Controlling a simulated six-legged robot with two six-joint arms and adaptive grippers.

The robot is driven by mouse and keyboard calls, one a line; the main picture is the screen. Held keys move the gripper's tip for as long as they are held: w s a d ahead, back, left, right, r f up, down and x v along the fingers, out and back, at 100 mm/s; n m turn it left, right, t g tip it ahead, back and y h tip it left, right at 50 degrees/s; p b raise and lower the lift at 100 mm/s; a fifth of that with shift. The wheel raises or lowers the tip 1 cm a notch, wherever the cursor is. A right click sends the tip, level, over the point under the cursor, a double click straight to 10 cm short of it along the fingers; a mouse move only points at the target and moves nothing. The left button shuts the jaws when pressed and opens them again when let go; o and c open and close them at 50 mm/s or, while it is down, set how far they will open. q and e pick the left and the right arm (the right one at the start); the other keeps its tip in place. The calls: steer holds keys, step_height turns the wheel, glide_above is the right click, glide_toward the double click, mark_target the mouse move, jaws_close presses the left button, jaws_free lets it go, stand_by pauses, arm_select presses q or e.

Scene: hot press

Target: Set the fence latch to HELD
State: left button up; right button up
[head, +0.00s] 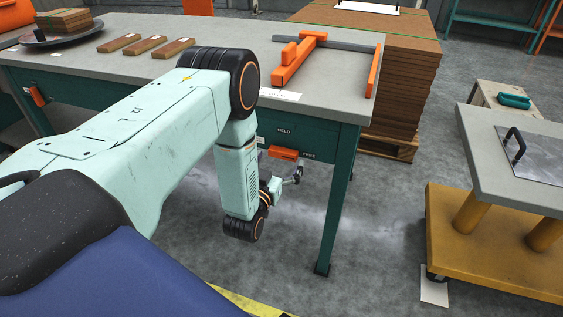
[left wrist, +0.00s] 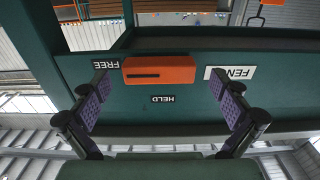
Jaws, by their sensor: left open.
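The fence latch (head: 284,153) is an orange bar on the table's dark green side panel. It lies level, with a dark slot along it in the left wrist view (left wrist: 158,70). The FREE label (head: 308,156) is beside one end. The HELD label (head: 284,130) is above the bar in the head view; the left wrist view shows its lettering upside down (left wrist: 163,99). A FENCE label, partly hidden by a finger, is beside the other end (left wrist: 232,73). My left gripper (head: 292,178) is open and empty, just below the latch, its fingers (left wrist: 161,88) spread either side, apparently not touching it.
An orange fence (head: 298,60) with a metal rail lies on the grey tabletop (head: 215,35). A green table leg (head: 336,205) stands right of my gripper. Stacked boards (head: 385,75) and a yellow-based cart (head: 500,245) stand farther right. Floor between is clear.

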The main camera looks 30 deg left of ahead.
arm_select(q)
steer(key=shift+w+r, duration=0.1)
steer(key=shift+w, duration=0.45)
steer(key=shift+a, duration=0.1)
steer(key=c, duration=1.1)
steer(key=shift+c, duration=0.2)
